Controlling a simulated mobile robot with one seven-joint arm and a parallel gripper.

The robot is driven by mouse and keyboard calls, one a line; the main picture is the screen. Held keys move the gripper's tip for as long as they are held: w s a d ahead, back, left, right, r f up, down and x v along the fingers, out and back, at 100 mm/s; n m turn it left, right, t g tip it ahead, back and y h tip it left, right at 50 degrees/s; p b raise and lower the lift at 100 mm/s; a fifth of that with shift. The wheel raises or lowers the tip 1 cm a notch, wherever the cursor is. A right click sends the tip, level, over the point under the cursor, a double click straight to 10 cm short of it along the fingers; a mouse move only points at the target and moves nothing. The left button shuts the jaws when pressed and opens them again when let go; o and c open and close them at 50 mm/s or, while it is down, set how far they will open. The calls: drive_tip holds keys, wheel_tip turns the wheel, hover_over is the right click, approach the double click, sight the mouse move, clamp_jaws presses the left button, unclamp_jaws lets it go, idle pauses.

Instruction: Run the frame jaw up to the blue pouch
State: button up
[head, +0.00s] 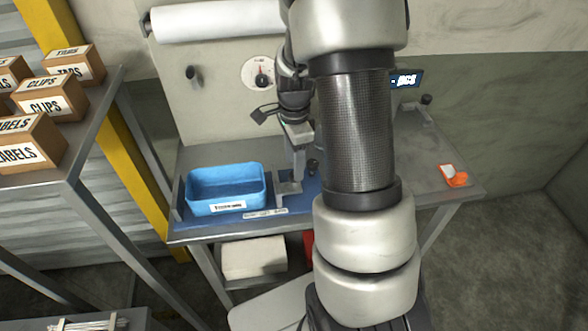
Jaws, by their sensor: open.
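A grey metal piece (289,188), which looks like the frame jaw, stands on the blue work surface (258,214) just right of a blue bin. My gripper (298,172) points down right at this grey piece, at its upper right. Its fingers are small here and partly merge with the piece, so I cannot tell whether they touch it. I see nothing held. No blue pouch can be made out clearly; my own arm hides the bench to the right of the gripper. A small dark knob (313,165) shows beside the gripper.
The open blue bin (228,188) with a label stands left on the bench. A white roll (215,20) and a dial (262,76) are behind. An orange item (455,177) lies at the right end. A shelf with labelled boxes (45,104) is at left.

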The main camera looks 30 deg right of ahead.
sight(288, 182)
drive_tip(key=shift+f, duration=1.7)
clamp_jaws()
